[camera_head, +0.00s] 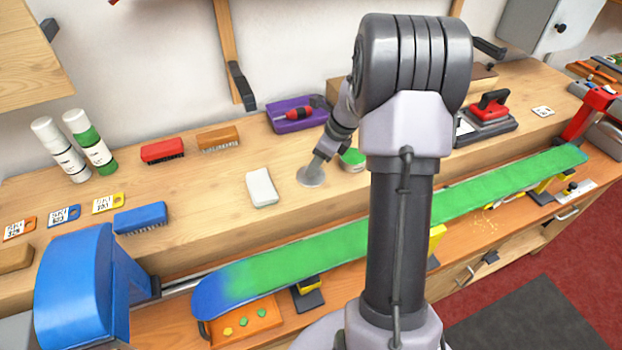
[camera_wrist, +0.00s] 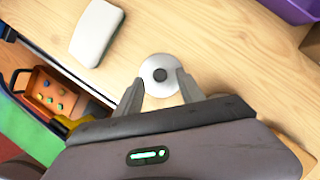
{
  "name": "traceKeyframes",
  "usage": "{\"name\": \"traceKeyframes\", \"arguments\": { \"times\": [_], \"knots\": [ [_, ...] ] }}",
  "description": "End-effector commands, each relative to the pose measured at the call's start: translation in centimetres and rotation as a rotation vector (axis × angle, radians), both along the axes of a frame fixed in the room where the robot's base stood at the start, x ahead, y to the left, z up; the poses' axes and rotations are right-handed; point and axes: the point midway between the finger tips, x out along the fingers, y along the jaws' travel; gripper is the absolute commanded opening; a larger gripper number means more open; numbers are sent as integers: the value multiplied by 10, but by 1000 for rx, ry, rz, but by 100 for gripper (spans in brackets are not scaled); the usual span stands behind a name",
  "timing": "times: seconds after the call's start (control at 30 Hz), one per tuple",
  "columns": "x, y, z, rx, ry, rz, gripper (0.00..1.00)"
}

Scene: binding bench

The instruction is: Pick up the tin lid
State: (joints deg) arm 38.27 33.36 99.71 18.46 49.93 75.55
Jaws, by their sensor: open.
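The tin lid (camera_wrist: 158,65) is a pale grey round disc with a small dark knob at its centre. It lies flat on the wooden bench. In the head view the lid (camera_head: 307,181) sits right below my gripper (camera_head: 319,165), partly covered by it. In the wrist view my gripper (camera_wrist: 160,82) is open, with its two fingertips apart at the lower left and lower right of the lid. The knob shows between and just beyond the tips. I cannot tell whether the fingers touch the lid. A small round tin with green content (camera_head: 353,157) stands just right of it.
A white block (camera_head: 261,188) lies left of the lid, also in the wrist view (camera_wrist: 97,32). A purple tray (camera_head: 292,119) with a red tool is behind. A green snowboard (camera_head: 330,245) runs along the front. Brushes stand at left. Bare wood surrounds the lid.

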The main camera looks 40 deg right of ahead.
Motion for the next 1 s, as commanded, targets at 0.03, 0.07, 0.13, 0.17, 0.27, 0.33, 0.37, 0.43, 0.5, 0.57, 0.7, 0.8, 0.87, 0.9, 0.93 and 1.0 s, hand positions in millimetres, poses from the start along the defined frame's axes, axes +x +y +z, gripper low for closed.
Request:
{"name": "traceKeyframes", "arguments": {
  "times": [0.03, 0.07, 0.13, 0.17, 0.27, 0.33, 0.37, 0.43, 0.5, 0.57, 0.7, 0.8, 0.87, 0.9, 0.93, 1.0],
  "knots": [
    [3, 2, -16, 2, 1, 1, 46],
    [5, 3, -20, 2, 1, 1, 46],
    [8, 5, -24, 0, 0, 1, 46],
    [8, 5, -24, 0, 0, 1, 46],
    [8, 4, -22, 0, 0, 1, 46],
    [8, 4, -22, 0, 0, 1, 38],
    [8, 4, -22, 0, 0, 1, 32],
    [7, 4, -22, 0, 0, 1, 18],
    [7, 4, -22, 0, 0, 1, 4],
    [7, 4, -22, 0, 0, 1, 0],
    [7, 5, -22, 0, 0, 1, 0],
    [7, 5, -21, 0, 0, 1, 0],
    [8, 4, -16, 0, -1, 1, 0],
    [8, 5, -8, 0, -1, 1, 0],
    [8, 4, -1, 0, -1, 1, 0],
    [8, 4, 20, 0, -3, 1, 0]
  ]
}}
